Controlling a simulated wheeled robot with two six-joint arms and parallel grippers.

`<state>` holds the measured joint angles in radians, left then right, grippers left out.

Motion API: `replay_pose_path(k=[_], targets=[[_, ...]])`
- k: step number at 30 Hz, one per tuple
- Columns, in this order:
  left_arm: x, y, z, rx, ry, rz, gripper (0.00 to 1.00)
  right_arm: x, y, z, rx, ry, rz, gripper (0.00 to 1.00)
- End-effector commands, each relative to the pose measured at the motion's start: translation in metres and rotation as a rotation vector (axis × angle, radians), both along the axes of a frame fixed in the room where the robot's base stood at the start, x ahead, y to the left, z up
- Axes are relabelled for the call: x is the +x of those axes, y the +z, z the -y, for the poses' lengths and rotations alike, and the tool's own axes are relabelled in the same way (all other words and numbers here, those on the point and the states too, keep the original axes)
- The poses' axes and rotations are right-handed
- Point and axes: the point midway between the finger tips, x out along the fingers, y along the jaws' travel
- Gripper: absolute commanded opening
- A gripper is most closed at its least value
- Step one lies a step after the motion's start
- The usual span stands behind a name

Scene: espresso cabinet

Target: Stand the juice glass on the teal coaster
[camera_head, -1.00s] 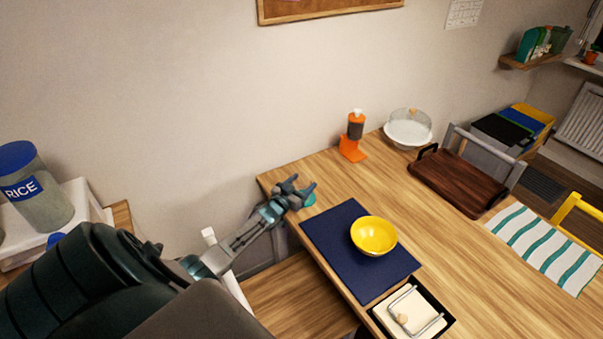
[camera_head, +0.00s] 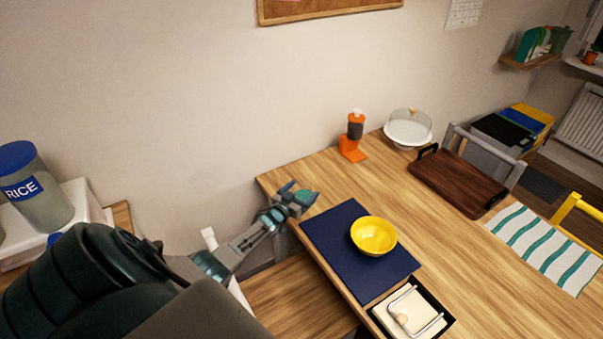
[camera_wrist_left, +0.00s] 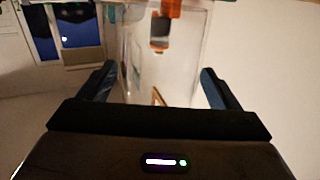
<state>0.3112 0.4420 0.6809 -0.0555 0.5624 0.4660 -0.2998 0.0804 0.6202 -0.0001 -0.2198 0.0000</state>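The clear juice glass (camera_wrist_left: 150,75) fills the middle of the left wrist view, between the two fingers of my left gripper (camera_wrist_left: 158,78). In the head view my left gripper (camera_head: 301,193) is at the table's back left corner, and the glass is too faint there to make out. The teal coaster (camera_head: 304,196) shows as a small patch between and behind the fingertips. I cannot tell whether the glass base touches it. My right gripper is out of view.
A navy mat (camera_head: 334,240) with a yellow bowl (camera_head: 373,235) lies right of the gripper. An orange dispenser (camera_head: 352,138) and a domed cake stand (camera_head: 408,128) stand behind. A dark wooden tray (camera_head: 458,182) and striped cloth (camera_head: 545,246) are farther right.

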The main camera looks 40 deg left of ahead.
Motion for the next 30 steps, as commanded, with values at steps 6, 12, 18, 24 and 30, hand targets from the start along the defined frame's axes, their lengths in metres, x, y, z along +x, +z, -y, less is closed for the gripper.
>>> replay_pose_path(k=[6,12,18,24,30], targets=[[0.000,0.002,0.000,0.000,0.000,0.000,0.85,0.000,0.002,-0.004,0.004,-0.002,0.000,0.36],[-0.020,0.006,0.002,-0.001,-0.001,-0.003,0.85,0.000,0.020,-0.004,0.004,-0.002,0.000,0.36],[-0.053,0.007,0.006,0.000,0.000,-0.002,0.85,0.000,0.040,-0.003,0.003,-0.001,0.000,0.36],[-0.072,0.004,0.008,-0.001,-0.001,0.000,0.85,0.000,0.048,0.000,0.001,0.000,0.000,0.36],[-0.075,0.002,0.009,0.000,0.000,0.001,0.85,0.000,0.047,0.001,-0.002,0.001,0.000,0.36]])
